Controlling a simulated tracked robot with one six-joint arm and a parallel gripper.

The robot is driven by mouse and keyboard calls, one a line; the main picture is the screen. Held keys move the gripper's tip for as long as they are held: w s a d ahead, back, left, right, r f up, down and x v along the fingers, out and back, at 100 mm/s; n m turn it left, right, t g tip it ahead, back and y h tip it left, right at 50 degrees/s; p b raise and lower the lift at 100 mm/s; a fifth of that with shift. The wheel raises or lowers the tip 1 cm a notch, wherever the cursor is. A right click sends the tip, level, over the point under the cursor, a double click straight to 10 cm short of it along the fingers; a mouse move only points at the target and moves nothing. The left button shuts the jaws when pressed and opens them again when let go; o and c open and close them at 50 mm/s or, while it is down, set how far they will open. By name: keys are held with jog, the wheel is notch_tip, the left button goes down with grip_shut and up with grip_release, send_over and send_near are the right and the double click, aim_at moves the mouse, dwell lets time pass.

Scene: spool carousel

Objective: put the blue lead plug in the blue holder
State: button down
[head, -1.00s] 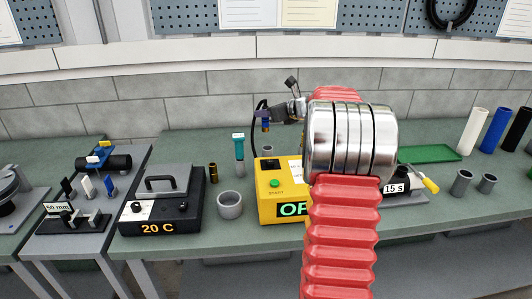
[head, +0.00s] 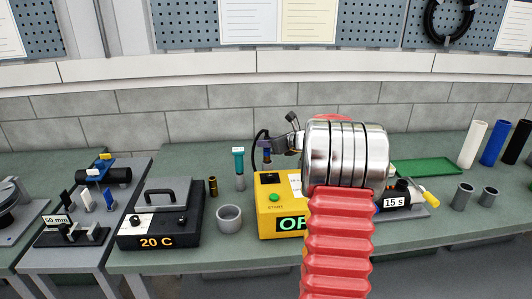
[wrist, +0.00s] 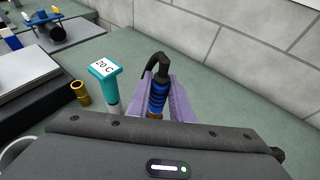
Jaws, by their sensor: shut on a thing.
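My gripper (head: 266,146) has purple jaws shut on the blue lead plug (wrist: 158,98), a ribbed blue plug with a brass-coloured end and a black lead. In the wrist view the plug sits between the jaws (wrist: 168,88); its lower end is hidden by the gripper body. In the head view the gripper is over the back of the yellow box (head: 284,210), left of my wrist. The black lead loops behind the jaws. A blue cradle-like piece (head: 101,172) with a black cylinder stands on the left bench; I cannot tell whether it is the blue holder.
A brass piece (head: 213,187), a grey cup (head: 229,218) and a black 20 C unit (head: 160,220) stand further left. A green tray (head: 430,167) and coloured tubes are at right.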

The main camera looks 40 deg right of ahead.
aim_at(267, 151)
jog(key=shift+f, duration=1.85)
jog(key=c, duration=1.6)
grip_release()
jog(key=v, duration=1.2)
jog(key=shift+r, duration=0.1)
